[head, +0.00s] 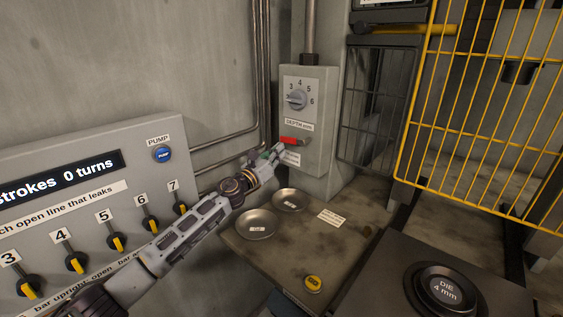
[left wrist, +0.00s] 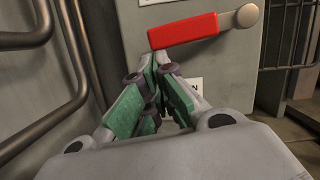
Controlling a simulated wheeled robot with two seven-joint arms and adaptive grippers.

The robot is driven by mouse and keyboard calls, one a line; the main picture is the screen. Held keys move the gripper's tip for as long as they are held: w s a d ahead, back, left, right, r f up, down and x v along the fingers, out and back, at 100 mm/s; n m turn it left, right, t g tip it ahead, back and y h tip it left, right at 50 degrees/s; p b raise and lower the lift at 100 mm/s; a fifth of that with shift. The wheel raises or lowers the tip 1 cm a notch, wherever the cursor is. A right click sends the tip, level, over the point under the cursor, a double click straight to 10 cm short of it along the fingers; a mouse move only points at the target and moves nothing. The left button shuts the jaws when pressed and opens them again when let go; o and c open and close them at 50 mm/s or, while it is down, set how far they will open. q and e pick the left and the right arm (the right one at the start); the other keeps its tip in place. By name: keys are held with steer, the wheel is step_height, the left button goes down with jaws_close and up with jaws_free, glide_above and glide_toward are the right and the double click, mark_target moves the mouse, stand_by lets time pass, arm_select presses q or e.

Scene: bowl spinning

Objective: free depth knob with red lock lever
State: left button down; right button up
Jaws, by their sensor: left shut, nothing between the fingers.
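The depth knob (head: 297,100) is a grey dial with numbers around it, on a grey wall box (head: 318,150). Below it and its DEPTH label, the red lock lever (head: 288,140) lies nearly level, with its pivot at the right end. The lever (left wrist: 183,31) also shows in the left wrist view, slightly tilted, its right end higher. My left gripper (head: 280,150) is shut and empty, just below the lever's red handle. In the left wrist view its fingertips (left wrist: 158,72) meet below the red handle; whether they touch it I cannot tell. My right gripper is not in view.
A grey panel (head: 90,140) with a blue pump button (head: 163,154) and yellow-black valve handles stands at left. Two metal dishes (head: 256,236) sit on the table below. A yellow cage door (head: 480,120) stands at right. Pipes run up beside the box.

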arm_select(q)
steer(key=shift+w+a+r+m, duration=0.1)
steer(key=shift+a+r+m, duration=0.05)
steer(key=shift+r+m, duration=0.3)
steer(key=shift+f, duration=0.1)
steer(key=shift+a, duration=0.1)
steer(key=v, duration=1.1)
steer(key=shift+s+a+f, duration=0.2)
steer(key=shift+s, duration=0.1)
stand_by(0.5)
stand_by(0.5)
